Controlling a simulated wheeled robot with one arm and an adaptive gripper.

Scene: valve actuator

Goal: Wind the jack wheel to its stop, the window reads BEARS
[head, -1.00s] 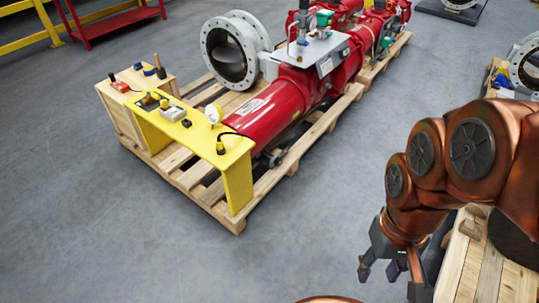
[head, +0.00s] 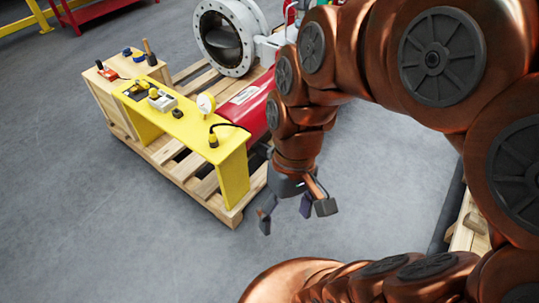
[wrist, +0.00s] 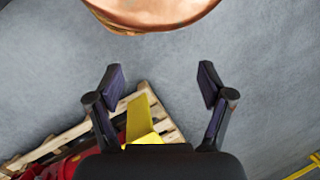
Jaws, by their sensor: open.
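My gripper (head: 293,210) hangs open and empty over bare floor, to the right of the yellow stand (head: 233,185). In the wrist view my gripper (wrist: 163,84) has its two fingers spread wide with nothing between them. The red actuator cylinder (head: 258,118) lies on a wooden pallet (head: 222,208) behind the yellow stand. The grey flanged valve (head: 198,42) stands at the back. I cannot make out the jack wheel or the window's lettering in either view.
Grey floor (head: 90,230) is open in front. A red rack (head: 105,14) stands far back.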

